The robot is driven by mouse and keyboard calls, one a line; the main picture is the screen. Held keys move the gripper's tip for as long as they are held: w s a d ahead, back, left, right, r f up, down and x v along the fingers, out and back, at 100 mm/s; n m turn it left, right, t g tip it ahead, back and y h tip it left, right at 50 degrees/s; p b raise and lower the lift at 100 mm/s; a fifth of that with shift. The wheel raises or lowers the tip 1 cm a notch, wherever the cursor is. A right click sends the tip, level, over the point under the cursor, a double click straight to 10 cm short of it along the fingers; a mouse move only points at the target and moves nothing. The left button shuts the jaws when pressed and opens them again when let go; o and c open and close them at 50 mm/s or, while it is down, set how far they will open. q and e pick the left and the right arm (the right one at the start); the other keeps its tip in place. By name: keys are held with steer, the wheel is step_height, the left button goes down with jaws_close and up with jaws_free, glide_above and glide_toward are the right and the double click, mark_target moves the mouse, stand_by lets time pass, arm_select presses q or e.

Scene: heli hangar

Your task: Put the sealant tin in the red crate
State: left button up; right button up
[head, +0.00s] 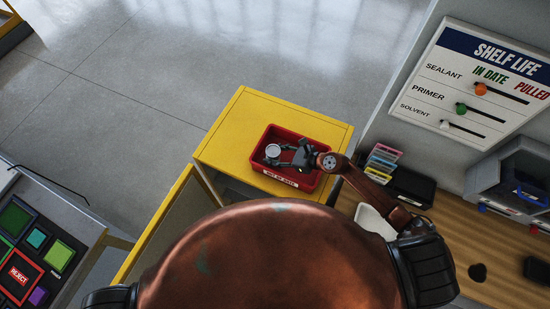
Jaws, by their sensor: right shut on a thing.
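The red crate (310,181) sits on the yellow stand, with a white label on its front wall. My right gripper (273,155) reaches in from the right over the crate. It is shut on the sealant tin (272,150), a small round tin with a pale top. The tin shows within the crate's outline at its left side. I cannot tell whether it touches the crate floor. The gripper and wrist hide part of the crate's inside. My left gripper is not in view.
The yellow stand (232,138) has bare top around the crate. A wooden bench (450,240) at right holds a black box with coloured cards (381,160) and a grey bin unit (515,175). A shelf-life board (480,85) hangs behind. A panel with a REJECT tile (20,275) is at left.

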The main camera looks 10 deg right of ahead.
steer(key=shift+f, duration=1.5)
steer(key=shift+f+b, duration=0.25)
steer(key=shift+b, duration=0.15)
steer(key=o, duration=1.1)
steer(key=shift+o, duration=0.2)
steer(key=shift+r+p, duration=0.25)
steer(key=shift+p, duration=0.1)
steer(key=b+v, duration=0.2)
steer(key=v, duration=0.8)
steer(key=shift+s+d, duration=0.25)
steer(key=shift+s+d+r, duration=0.3)
steer(key=shift+d+r, duration=0.15)
steer(key=shift+d, duration=0.05)
